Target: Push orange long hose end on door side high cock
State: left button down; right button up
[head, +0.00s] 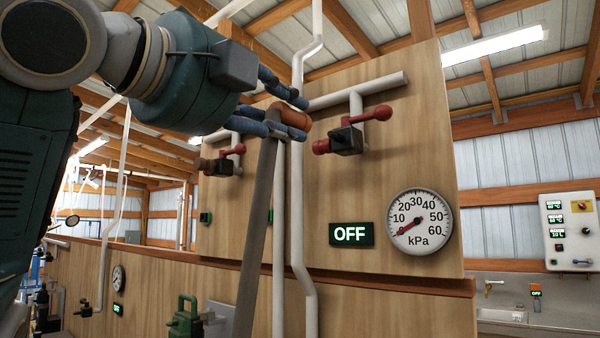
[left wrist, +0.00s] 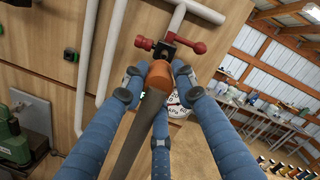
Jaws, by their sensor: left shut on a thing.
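My left gripper (head: 294,117) is shut on the orange hose end (head: 293,116), with blue fingers around it. The grey long hose (head: 255,215) hangs down from it. In the left wrist view the orange end (left wrist: 159,73) sits between the fingertips, its hose trailing towards the camera. A cock (head: 345,141) with a black body, red handle and red outlet is on the wooden panel, right of the hose end in the head view. In the left wrist view this cock (left wrist: 172,48) is just beyond the orange end; there is a gap in the head view. My right gripper is out of view.
White pipes (head: 297,200) run down the panel (head: 400,120). A pressure gauge (head: 420,219) and OFF sign (head: 351,235) are below the cock. A green device (head: 186,318) stands lower left.

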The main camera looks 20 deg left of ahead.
aim_at(310, 125)
pick_arm(q)
jog(key=shift+s+r, duration=0.25)
jog(key=shift+w+a, duration=0.1)
jog(key=shift+d+f+p+x, duration=0.15)
jog(key=shift+p+x, duration=0.5)
jog(key=shift+x, duration=0.8)
jog(key=shift+d+f+p+x, duration=0.15)
jog(key=shift+p+x, duration=0.45)
jog(key=shift+x, duration=0.8)
jog(key=shift+r+p, duration=0.1)
jog(key=shift+p, duration=0.4)
jog(key=shift+w+d, duration=0.1)
